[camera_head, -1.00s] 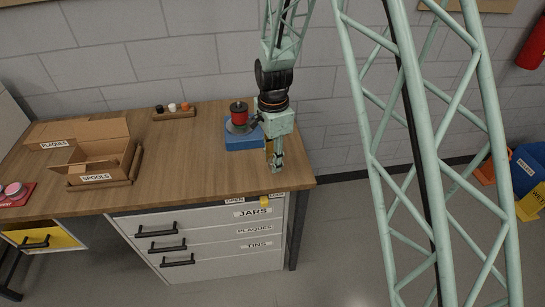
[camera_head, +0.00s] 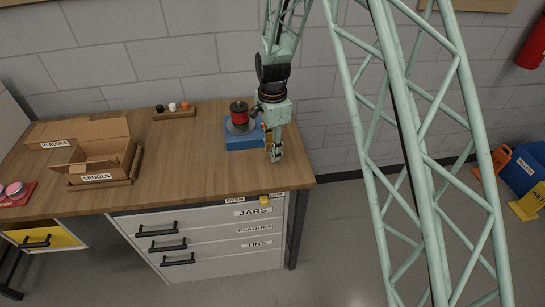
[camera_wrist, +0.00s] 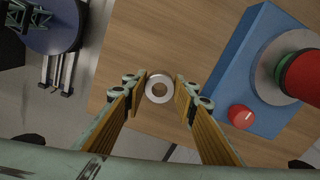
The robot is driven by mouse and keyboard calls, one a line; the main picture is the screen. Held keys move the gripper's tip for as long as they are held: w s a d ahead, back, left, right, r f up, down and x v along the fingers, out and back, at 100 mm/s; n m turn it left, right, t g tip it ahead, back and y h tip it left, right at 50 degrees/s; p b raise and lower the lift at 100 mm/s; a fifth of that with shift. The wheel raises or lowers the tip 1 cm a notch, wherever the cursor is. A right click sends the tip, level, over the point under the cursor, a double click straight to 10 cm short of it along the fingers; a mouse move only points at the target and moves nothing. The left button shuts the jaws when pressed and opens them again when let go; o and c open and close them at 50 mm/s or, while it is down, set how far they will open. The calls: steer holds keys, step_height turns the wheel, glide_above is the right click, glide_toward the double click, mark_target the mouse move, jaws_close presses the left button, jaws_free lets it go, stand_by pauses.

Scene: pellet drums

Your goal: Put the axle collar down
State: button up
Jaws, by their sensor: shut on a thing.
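The axle collar (camera_wrist: 149,91) is a small silvery ring with a round hole, seen from above between my fingertips in the wrist view. My gripper (camera_wrist: 160,84) is shut on it, one finger on each side. In the head view my gripper (camera_head: 276,158) points down over the right end of the wooden bench (camera_head: 190,185), beside the blue device. The collar cannot be made out there. I cannot tell whether the collar touches the bench top.
A blue device (camera_head: 240,143) with a round metal plate carries a red cylinder (camera_head: 239,115); its red knob (camera_wrist: 241,116) is right of my gripper. An open cardboard box (camera_head: 97,164) labelled SPOOLS sits left. Labelled drawers (camera_head: 215,237) are below. The middle bench is clear.

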steer(key=shift+f, duration=1.65)
steer(key=shift+s+f, duration=0.1)
steer(key=shift+f, duration=0.05)
steer(key=o, duration=0.9)
steer(key=shift+r, duration=6.2)
